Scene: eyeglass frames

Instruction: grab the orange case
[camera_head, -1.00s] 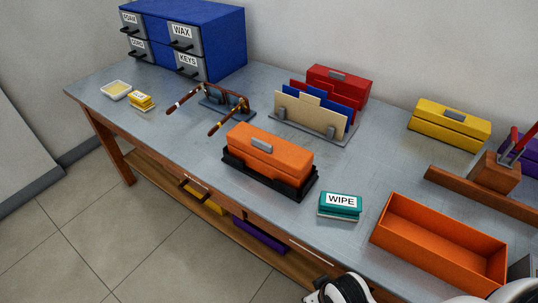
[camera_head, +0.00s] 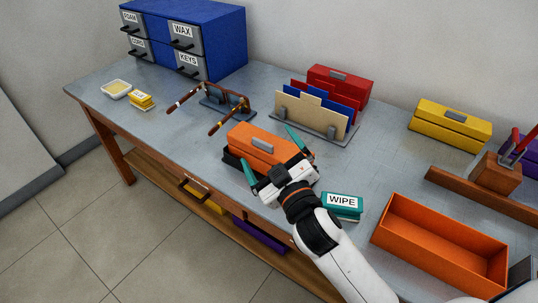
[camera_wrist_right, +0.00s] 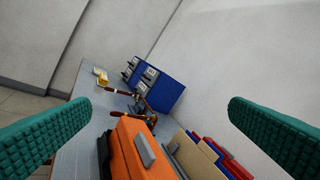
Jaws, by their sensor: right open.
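The orange case (camera_head: 262,143) is a closed box with a grey clasp, sitting in a black holder (camera_head: 232,161) at the middle of the table. My right gripper (camera_head: 270,150) is open, its two teal fingers on either side of the case's right part in the head view. I cannot tell whether they touch it. In the right wrist view the orange case (camera_wrist_right: 130,150) shows at the bottom, between the open fingers and beyond them. The gripper hides the case's right end in the head view. My left gripper is not in view.
Eyeglasses (camera_head: 238,104) on a stand are behind left of the case. A file rack (camera_head: 315,128) stands behind it. The WIPE box (camera_head: 342,203) is right of my wrist. An open orange tray (camera_head: 440,240) lies at right. A blue drawer cabinet (camera_head: 222,35) stands far left.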

